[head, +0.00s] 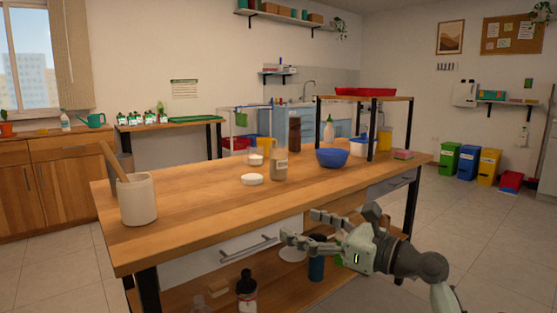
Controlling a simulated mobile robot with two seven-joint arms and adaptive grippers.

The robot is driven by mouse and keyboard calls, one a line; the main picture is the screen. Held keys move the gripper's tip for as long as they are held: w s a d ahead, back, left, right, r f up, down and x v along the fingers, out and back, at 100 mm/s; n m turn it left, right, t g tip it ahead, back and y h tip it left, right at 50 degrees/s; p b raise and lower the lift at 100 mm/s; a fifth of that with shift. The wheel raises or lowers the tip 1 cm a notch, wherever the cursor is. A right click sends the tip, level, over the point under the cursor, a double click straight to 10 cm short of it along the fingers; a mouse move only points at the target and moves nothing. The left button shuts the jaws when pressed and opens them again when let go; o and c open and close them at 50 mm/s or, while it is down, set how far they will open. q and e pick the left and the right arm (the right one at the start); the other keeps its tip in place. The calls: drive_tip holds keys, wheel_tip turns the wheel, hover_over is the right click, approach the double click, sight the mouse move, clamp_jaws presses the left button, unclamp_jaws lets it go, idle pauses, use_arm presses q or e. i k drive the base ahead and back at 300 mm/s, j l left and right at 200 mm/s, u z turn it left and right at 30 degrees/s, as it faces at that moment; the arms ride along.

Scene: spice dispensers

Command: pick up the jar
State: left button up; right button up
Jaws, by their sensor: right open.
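Two jar-like containers stand near the middle of the wooden table. One is a taller glass jar (279,166) with a pale label or contents. Just left of it and farther back is a short clear jar (256,157) with white contents. A round white lid-like disc (252,179) lies in front of them. My right gripper (300,227) is open and empty, in front of the table's front edge and below the height of its top. It is well apart from the jars. My left gripper is not in view.
On the wooden table (200,217), a cream crock (138,200) with a wooden utensil stands at left. A blue bowl (332,157) and a dark brown tall container (294,135) stand right of the jars. A raised shelf (385,98) holds a red tray (360,92). The table's front strip is clear.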

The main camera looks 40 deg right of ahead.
sight(277, 158)
drive_tip(key=i+l, duration=0.3)
drive_tip(key=l, duration=0.15)
drive_tip(key=i+l, duration=0.3)
drive_tip(key=l, duration=0.2)
drive_tip(key=i+l, duration=0.3)
drive_tip(key=l, duration=0.15)
